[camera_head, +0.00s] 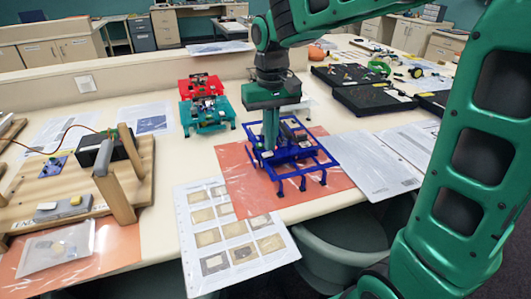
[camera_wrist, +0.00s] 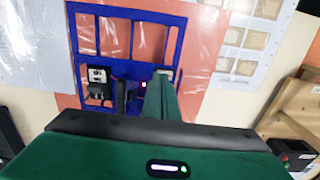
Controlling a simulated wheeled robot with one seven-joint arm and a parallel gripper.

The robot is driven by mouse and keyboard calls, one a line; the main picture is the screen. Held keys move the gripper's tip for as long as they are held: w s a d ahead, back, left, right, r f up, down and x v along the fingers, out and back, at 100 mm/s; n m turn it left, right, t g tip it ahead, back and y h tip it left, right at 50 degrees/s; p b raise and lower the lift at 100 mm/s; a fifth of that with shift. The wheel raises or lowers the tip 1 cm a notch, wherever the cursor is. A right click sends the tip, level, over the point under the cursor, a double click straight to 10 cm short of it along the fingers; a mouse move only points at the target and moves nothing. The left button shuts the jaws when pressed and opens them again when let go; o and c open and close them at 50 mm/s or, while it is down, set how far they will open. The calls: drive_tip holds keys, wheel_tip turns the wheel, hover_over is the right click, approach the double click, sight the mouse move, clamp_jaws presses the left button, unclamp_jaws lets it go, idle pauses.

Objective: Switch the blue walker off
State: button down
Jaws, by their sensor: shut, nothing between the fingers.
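The blue walker (camera_head: 300,174) stands on an orange mat on the table, an open blue frame on several short legs. It also shows in the wrist view (camera_wrist: 127,11), with a dark block and other parts on its middle deck. My gripper (camera_head: 268,147) points down over the walker's left part, its green fingers shut and empty. In the wrist view the fingertips (camera_wrist: 163,76) are at the deck, just right of a small red light (camera_wrist: 143,86). The fingers hide part of the deck. I cannot tell whether they touch it or a switch.
A red walker (camera_head: 203,83) and a teal walker (camera_head: 208,116) stand behind and left. A wooden rig (camera_head: 130,180) is at the left. Black cases (camera_head: 375,98) lie at the right. A printed sheet (camera_head: 232,239) lies in front; a grey bin (camera_head: 345,240) is below the edge.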

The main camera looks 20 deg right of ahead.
drive_tip(key=shift+f, duration=0.6)
idle(0.4)
wheel_tip(320, 180, up, 7)
idle(0.9)
idle(0.4)
